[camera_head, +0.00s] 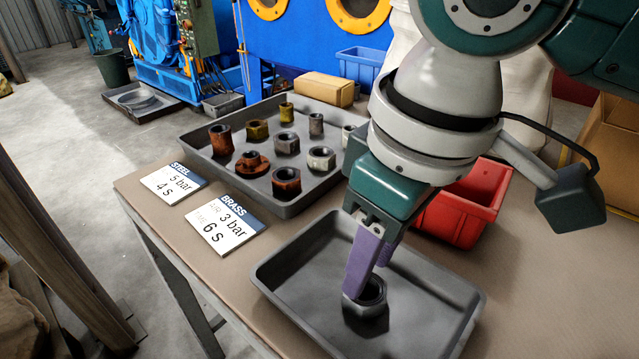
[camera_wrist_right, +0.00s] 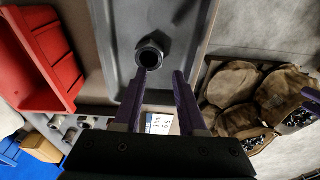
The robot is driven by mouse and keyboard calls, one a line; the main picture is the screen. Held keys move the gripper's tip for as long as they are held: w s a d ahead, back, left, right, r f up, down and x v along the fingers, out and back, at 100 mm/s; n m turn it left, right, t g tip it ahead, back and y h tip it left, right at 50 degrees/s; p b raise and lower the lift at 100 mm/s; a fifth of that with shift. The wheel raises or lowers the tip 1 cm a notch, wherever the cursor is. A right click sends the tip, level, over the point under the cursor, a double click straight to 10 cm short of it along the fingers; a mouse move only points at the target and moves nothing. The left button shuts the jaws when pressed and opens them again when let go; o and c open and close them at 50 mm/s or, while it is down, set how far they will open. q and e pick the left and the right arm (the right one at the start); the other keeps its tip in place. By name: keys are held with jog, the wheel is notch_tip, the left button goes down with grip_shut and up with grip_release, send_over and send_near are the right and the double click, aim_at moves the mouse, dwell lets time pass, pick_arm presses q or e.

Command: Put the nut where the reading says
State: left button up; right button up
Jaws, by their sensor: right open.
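A dark grey hex nut (camera_head: 366,303) lies in the front grey tray (camera_head: 290,285); it also shows in the right wrist view (camera_wrist_right: 150,54). My right gripper (camera_head: 369,279) points down at the nut, purple fingers apart; one fingertip overlaps the nut's rim in the head view. In the wrist view its fingertips (camera_wrist_right: 160,74) appear just short of the nut, and nothing is between them. A card (camera_head: 172,184) reads STEEL, 5 bar, 4 s. Another card (camera_head: 227,222) reads BRASS, 3 bar, 6 s.
A larger grey tray (camera_head: 203,162) behind holds several rusty, brassy and grey nuts. A red bin (camera_head: 462,212) stands behind the front tray, near my right arm. A cardboard box (camera_head: 323,89) is farther back. The brown tabletop (camera_head: 560,270) is clear at right.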

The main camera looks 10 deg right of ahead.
notch_tip(320, 180, up, 6)
jog(key=p, duration=0.1)
jog(key=s+a+f+t+y, duration=0.1)
jog(key=s+a+f+y, duration=0.25)
jog(key=s, duration=0.25)
jog(key=s+d+f+m, duration=0.1)
jog(key=s+d+f+m+t+h, duration=0.1)
jog(key=d+m, duration=0.1)
jog(key=shift+s+d, duration=0.15)
jog(key=shift+s, duration=0.2)
jog(key=s+d+h, duration=0.1)
jog(key=s+d, duration=0.1)
jog(key=s+d+f+m+h, duration=0.1)
jog(key=d, duration=0.2)
jog(key=s+d+f+m+h, duration=0.1)
jog(key=s+d, duration=0.1)
jog(key=d, duration=0.1)
jog(key=shift+s+d, duration=0.25)
jog(key=shift+s, duration=0.1)
jog(key=shift+s+d+f, duration=0.1)
jog(key=shift+s+d, duration=0.05)
jog(key=shift+d, duration=0.05)
